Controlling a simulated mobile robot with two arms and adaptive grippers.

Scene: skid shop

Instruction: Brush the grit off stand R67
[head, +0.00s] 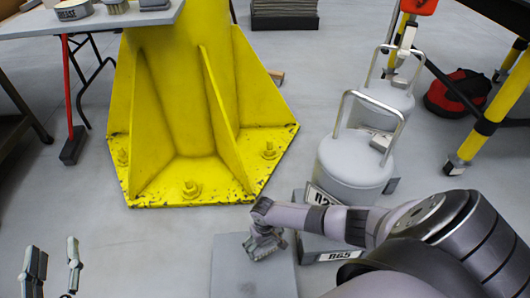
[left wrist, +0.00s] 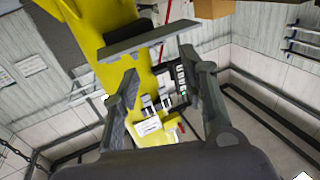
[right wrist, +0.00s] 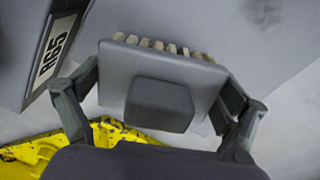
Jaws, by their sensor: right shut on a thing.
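My right gripper (head: 264,243) is shut on a grey block brush, low over a flat grey stand top (head: 228,280) at the bottom middle of the head view. The brush (right wrist: 160,80) fills the middle of the right wrist view, between the two fingers (right wrist: 158,108), with pale bristle tufts along its far edge. A dark speckled grit patch (right wrist: 265,11) lies on the grey surface beyond the bristles. No R67 label is readable on this stand. My left gripper (head: 52,268) is open and empty at the lower left; its spread fingers (left wrist: 160,100) show in the left wrist view.
A stand labelled R65 (head: 340,256) sits close on the right; its label also shows in the right wrist view (right wrist: 55,48). Behind it are grey canisters (head: 355,165) with handles. A yellow column base (head: 190,170) with bolts stands behind.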

